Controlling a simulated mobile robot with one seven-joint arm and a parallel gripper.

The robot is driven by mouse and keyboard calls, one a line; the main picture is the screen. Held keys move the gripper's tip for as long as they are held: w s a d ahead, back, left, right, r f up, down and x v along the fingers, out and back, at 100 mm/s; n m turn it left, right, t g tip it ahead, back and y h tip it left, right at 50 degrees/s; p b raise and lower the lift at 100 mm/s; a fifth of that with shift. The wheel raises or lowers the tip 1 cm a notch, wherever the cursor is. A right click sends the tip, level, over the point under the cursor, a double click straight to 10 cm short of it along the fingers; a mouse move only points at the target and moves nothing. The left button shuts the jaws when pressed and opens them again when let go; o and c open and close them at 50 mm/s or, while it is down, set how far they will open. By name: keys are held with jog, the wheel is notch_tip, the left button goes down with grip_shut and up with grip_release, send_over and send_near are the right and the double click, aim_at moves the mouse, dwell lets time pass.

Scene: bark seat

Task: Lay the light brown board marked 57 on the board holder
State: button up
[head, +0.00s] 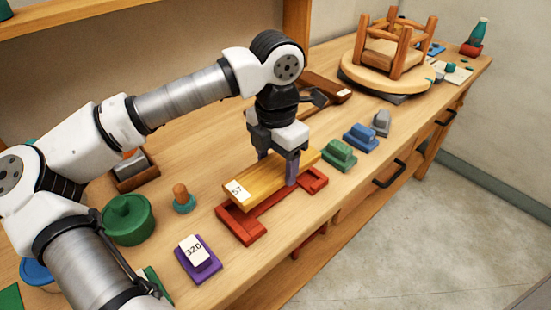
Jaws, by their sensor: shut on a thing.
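The light brown board marked 57 (258,184) is in the middle of the head view, its white label at the left end. My gripper (278,168) is shut on the board toward its right part, with a finger on its near side. The board is over the red board holder (243,229), roughly along its length and shifted toward its far side. The holder's near edge and both ends show; the board hides its far part. I cannot tell whether the board touches the holder.
A purple block marked 320 (199,259), a small peg on a teal base (183,199) and a green round pot (127,220) stand left. Green (339,155), blue (361,138) and grey (381,123) blocks stand right. An upturned stool (392,55) is at the back right.

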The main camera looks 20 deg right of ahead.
jog(key=shift+f+b, duration=1.3)
jog(key=shift+f, duration=1.1)
jog(key=shift+f+b, duration=0.65)
jog(key=shift+b, duration=0.05)
jog(key=shift+f+b, duration=0.25)
jog(key=shift+b, duration=0.4)
jog(key=o, duration=1.4)
jog(key=shift+o, duration=0.2)
jog(key=shift+r, duration=0.1)
jog(key=shift+r+p, duration=1.95)
jog(key=shift+r, duration=1.5)
jog(key=shift+f, duration=0.1)
